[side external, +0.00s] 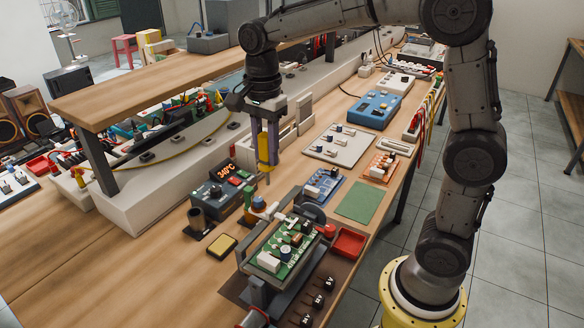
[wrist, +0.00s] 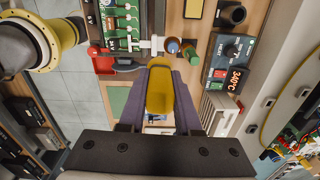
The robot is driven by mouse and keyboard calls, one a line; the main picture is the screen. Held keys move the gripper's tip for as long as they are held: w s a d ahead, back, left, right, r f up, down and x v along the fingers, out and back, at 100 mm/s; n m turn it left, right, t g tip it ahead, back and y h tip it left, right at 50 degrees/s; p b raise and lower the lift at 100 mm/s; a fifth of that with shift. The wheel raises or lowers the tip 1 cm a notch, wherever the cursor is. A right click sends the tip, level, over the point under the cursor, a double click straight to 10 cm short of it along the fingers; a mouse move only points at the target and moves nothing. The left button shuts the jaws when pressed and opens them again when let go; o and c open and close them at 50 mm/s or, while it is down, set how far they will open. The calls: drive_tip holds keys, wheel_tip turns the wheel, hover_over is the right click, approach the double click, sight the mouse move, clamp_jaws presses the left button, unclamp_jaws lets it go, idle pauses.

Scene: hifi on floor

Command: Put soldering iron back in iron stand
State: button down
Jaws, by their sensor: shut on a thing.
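My gripper (side external: 267,158) is shut on the yellow-handled soldering iron (side external: 263,150) and holds it upright above the bench, tip down. In the wrist view the yellow handle (wrist: 160,90) lies between the two purple-grey fingers of the gripper (wrist: 158,80). The iron stand, a dark round holder on a flat base (side external: 197,222), stands on the bench to the left of and nearer the camera than the iron. It also shows at the top of the wrist view (wrist: 232,14), apart from the iron. Its opening faces upward.
The soldering station (side external: 222,194) with a red display is beside the stand. A yellow sponge tray (side external: 222,246) lies in front. A green circuit board in a holder (side external: 285,247), small bottles (side external: 258,204) and a red tray (side external: 348,242) are nearby. A raised shelf (side external: 150,80) runs behind.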

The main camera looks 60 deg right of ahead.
drive_tip(key=w+a+f, duration=0.2)
drive_tip(key=w+a, duration=0.1)
drive_tip(key=w, duration=0.5)
drive_tip(key=w+a+f, duration=0.2)
drive_tip(key=w+a, duration=0.1)
drive_tip(key=w, duration=0.6)
wheel_tip(320, 180, down, 12)
drive_tip(key=w+a, duration=0.1)
drive_tip(key=shift+a+r+n, duration=0.15)
drive_tip(key=shift+r+n, duration=0.05)
drive_tip(key=shift+n, duration=0.1)
unclamp_jaws()
drive_tip(key=shift+r, duration=0.1)
